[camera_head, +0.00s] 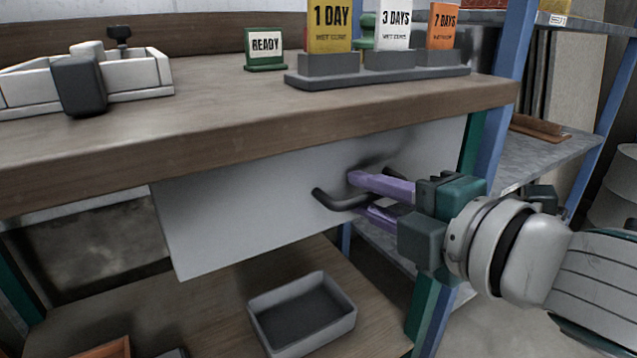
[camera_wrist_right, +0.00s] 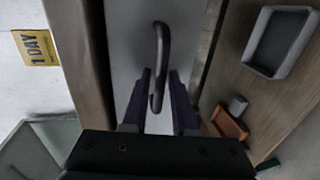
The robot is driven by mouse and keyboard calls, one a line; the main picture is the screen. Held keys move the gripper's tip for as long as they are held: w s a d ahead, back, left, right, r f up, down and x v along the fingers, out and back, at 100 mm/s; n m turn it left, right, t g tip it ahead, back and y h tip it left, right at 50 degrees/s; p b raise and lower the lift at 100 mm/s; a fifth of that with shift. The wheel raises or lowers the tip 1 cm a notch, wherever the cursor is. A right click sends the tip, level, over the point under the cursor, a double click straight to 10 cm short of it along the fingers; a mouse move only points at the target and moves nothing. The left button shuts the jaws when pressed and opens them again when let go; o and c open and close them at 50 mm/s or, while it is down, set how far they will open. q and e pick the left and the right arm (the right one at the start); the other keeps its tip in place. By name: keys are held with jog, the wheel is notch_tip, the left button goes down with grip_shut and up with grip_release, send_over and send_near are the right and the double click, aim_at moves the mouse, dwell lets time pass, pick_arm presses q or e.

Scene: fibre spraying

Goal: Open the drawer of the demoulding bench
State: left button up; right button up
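The drawer of the demoulding bench has a plain grey front (camera_head: 235,215) under the wooden bench top (camera_head: 250,125). Its dark bar handle (camera_head: 332,200) sticks out from the front. My right gripper (camera_head: 355,193) is at the right part of the handle with its purple fingers apart, one above and one below the bar. My left gripper is not in view.
On the bench top stand a READY sign (camera_head: 265,45), a rack (camera_head: 380,75) with day cards, and a white tray (camera_head: 130,75). A grey bin (camera_head: 300,315) sits on the lower shelf below the drawer. A blue post (camera_head: 505,85) and metal shelving stand at the right.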

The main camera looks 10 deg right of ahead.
grip_shut()
dwell(1.5)
